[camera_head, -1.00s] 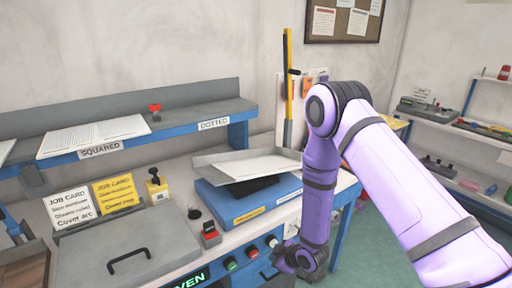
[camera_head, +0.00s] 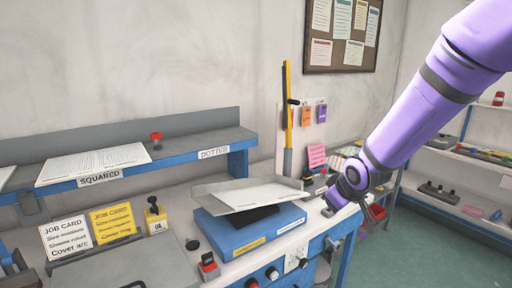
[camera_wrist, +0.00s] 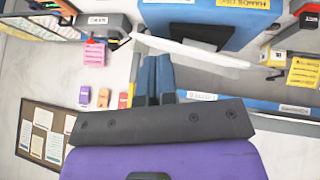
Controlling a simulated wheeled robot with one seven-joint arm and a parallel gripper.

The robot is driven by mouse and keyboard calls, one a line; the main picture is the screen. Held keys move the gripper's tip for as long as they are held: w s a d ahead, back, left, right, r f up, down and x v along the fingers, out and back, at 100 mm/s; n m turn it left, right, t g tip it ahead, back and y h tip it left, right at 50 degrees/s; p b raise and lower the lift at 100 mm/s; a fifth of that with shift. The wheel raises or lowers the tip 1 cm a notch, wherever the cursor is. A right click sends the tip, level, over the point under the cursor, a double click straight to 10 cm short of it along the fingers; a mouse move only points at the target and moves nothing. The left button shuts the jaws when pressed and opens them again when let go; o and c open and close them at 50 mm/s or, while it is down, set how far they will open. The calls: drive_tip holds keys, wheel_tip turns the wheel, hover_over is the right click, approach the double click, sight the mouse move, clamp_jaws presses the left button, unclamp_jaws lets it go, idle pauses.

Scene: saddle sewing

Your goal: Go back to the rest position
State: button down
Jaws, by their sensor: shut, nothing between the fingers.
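My purple arm enters from the upper right in the head view. My gripper (camera_head: 330,205) is over the bench's right part, just right of the blue machine (camera_head: 245,232) with the slanted grey tray (camera_head: 218,199) and white sheet on top. In the wrist view my gripper (camera_wrist: 157,62) shows two narrow blue fingers side by side, shut with nothing between them. The white sheet (camera_wrist: 190,52) lies beyond the fingertips there. Whether the gripper touches the bench is hidden.
A blue shelf (camera_head: 239,145) with a paper stack (camera_head: 93,162) runs along the wall. A yellow upright bar (camera_head: 287,90) stands behind the machine. Job cards (camera_head: 66,238) stand at left. Open green floor (camera_head: 440,245) lies to the right, before side shelves (camera_head: 470,165).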

drive_tip(key=s+d+r+m+h, duration=0.1)
drive_tip(key=s+d+r+m, duration=0.45)
drive_tip(key=s+r, duration=0.85)
drive_tip(key=s+d+r+m+g, duration=0.1)
drive_tip(key=s+d+r, duration=0.1)
drive_tip(key=s, duration=0.5)
drive_tip(key=s+d+r+m, duration=0.1)
drive_tip(key=s+d+r, duration=0.1)
drive_tip(key=s, duration=0.6)
drive_tip(key=shift+g, duration=0.4)
